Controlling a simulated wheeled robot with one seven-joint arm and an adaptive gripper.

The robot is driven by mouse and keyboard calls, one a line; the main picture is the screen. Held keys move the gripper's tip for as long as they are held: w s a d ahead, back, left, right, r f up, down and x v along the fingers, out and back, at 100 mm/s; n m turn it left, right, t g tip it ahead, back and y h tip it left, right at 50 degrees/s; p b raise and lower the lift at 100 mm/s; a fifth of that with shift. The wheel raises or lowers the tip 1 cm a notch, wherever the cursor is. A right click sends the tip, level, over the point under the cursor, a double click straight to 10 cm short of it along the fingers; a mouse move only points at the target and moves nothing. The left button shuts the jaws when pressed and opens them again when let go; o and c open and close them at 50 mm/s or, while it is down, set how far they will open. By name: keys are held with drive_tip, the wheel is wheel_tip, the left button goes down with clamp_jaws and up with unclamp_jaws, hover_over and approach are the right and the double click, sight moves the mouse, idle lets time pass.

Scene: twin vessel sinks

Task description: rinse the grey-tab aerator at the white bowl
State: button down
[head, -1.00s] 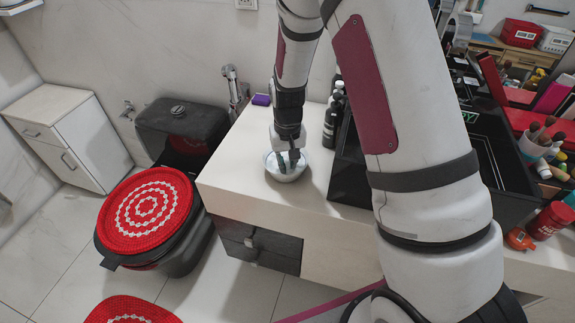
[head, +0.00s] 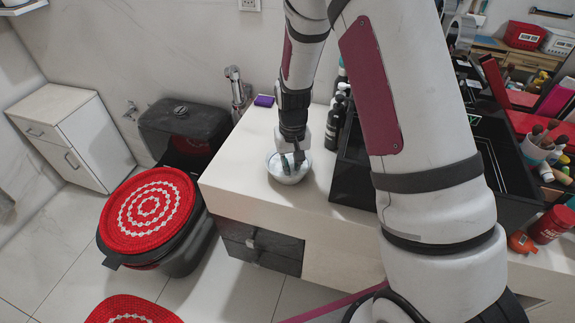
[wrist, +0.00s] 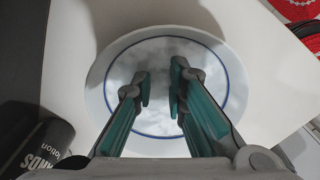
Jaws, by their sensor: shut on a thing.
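The white bowl (head: 306,174) stands on the pale counter near its front left corner. In the wrist view the bowl (wrist: 98,95) has a blue ring inside and a cloudy grey-white surface within it. My gripper (head: 293,163) points down at the bowl, with its fingertips over or inside it; the exact height cannot be told. In the wrist view my gripper (wrist: 160,84) shows two teal-padded fingers with a narrow gap over the bowl's middle. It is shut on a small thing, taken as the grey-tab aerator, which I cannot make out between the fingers.
Dark bottles (head: 335,122) stand close right of the bowl, and a lotion bottle (wrist: 38,143) shows at lower left in the wrist view. A black vessel sink (head: 350,180) is further right. A purple block (head: 264,101) lies at the back. The counter left of the bowl is clear.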

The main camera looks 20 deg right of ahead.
drive_tip(key=shift+w+a, duration=0.2)
drive_tip(key=shift+a, duration=0.05)
drive_tip(key=shift+s+d, duration=0.1)
drive_tip(key=shift+d, duration=0.05)
drive_tip(key=shift+s+d, duration=0.25)
drive_tip(key=shift+d, duration=0.1)
drive_tip(key=shift+w+a, duration=0.1)
drive_tip(key=shift+w+a, duration=0.25)
drive_tip(key=shift+a, duration=0.15)
drive_tip(key=shift+d, duration=0.1)
idle(0.3)
drive_tip(key=shift+s+d, duration=0.35)
drive_tip(key=shift+d, duration=0.05)
drive_tip(key=shift+a, duration=0.1)
